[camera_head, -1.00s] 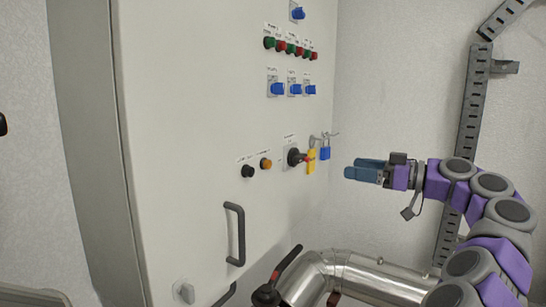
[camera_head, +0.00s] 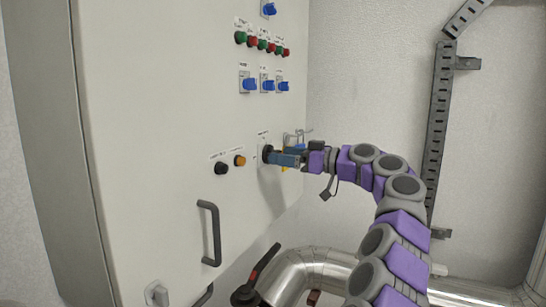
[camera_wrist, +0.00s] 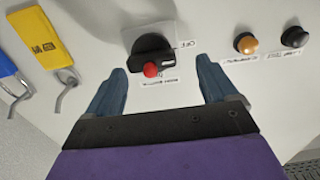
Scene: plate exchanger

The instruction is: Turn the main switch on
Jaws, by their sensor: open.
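The main switch is a black rotary knob with a red tip on the cabinet's white front. It shows in the wrist view (camera_wrist: 152,52), just beyond and between the fingertips. In the head view only part of its black body (camera_head: 267,152) shows behind the fingers. My gripper (camera_head: 280,157) is open at the switch, its blue fingers pointing at the panel. In the wrist view my gripper (camera_wrist: 160,75) has one finger on each side of the knob, with gaps to both. Whether the fingertips touch the panel is unclear.
A black door handle (camera_head: 214,232) sticks out below. Silver pipes (camera_head: 310,265) run beneath the arm.

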